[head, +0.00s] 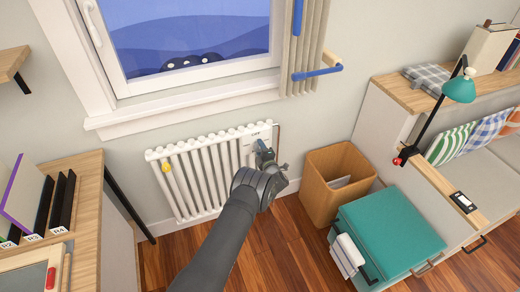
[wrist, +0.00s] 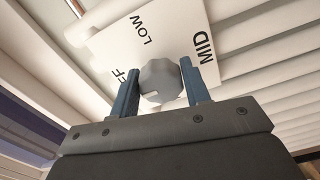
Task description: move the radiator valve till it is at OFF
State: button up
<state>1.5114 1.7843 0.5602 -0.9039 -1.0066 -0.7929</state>
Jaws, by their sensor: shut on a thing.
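The radiator valve (wrist: 161,80) is a grey faceted knob in front of a white dial plate (wrist: 170,32) in the wrist view. The plate reads LOW, MID and a partly hidden word ending in "FF" at the left. My gripper (wrist: 161,88) has one blue finger on each side of the knob and is shut on it. The knob's pointer is not clear, so its setting cannot be told. In the head view my gripper (head: 264,160) is at the right end of the white radiator (head: 200,170), and it hides most of the valve.
A wooden bin (head: 338,183) stands just right of my gripper, with a teal-topped box (head: 388,235) beyond it. The window sill (head: 185,112) runs above the radiator. A desk (head: 85,215) stands at the left.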

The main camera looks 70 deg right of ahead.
jog(key=o, duration=1)
jog(key=v, duration=1.7)
jog(key=shift+a, duration=0.2)
jog(key=shift+s+r, duration=0.1)
jog(key=x, duration=1.7)
jog(key=shift+d, duration=0.2)
jog(key=shift+a, duration=0.1)
